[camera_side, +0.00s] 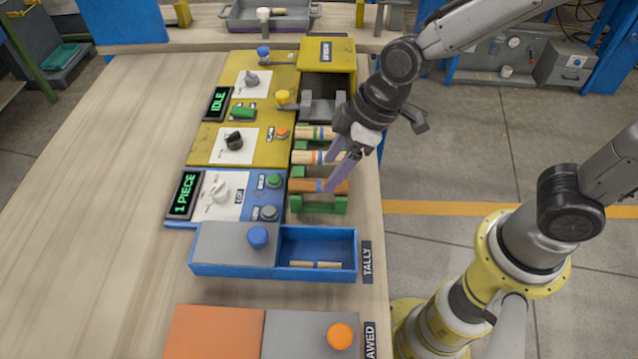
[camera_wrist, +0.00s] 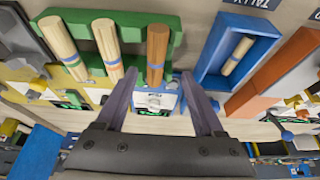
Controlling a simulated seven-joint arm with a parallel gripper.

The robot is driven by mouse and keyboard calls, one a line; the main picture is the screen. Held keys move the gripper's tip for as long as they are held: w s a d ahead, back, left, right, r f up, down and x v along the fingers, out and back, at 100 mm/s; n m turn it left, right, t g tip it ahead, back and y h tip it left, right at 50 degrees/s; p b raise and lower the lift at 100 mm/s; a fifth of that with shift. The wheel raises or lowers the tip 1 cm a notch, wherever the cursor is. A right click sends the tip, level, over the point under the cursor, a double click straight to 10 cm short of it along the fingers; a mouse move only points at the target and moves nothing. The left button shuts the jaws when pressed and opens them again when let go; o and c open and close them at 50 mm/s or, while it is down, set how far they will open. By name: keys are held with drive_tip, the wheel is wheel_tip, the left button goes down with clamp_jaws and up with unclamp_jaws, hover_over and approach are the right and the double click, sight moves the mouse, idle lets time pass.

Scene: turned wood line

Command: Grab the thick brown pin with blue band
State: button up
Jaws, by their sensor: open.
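The thick brown pin with a blue band (camera_side: 305,185) lies across the near end of a green rack (camera_side: 320,206). It also shows in the wrist view (camera_wrist: 157,45), darker than its neighbours. My gripper (camera_side: 328,175) is open and empty at the rack. In the wrist view its fingertips (camera_wrist: 159,73) appear on either side of the brown pin's lower end. In the side view one finger covers part of the pin. I cannot tell whether the fingers are level with it or above it.
A paler pin with a blue band (camera_side: 306,157) and one with a green band (camera_side: 308,132) lie farther along the rack. A blue tally tray (camera_side: 345,232) holds another pale pin (camera_side: 315,264). Control panels (camera_side: 225,195) stand left of the rack.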

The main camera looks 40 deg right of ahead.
sight(319, 182)
drive_tip(key=shift+w+x, duration=0.15)
drive_tip(key=shift+x, duration=1.15)
drive_tip(key=shift+w+x, duration=0.2)
drive_tip(key=shift+x, duration=1.1)
drive_tip(key=shift+d, duration=0.1)
clamp_jaws()
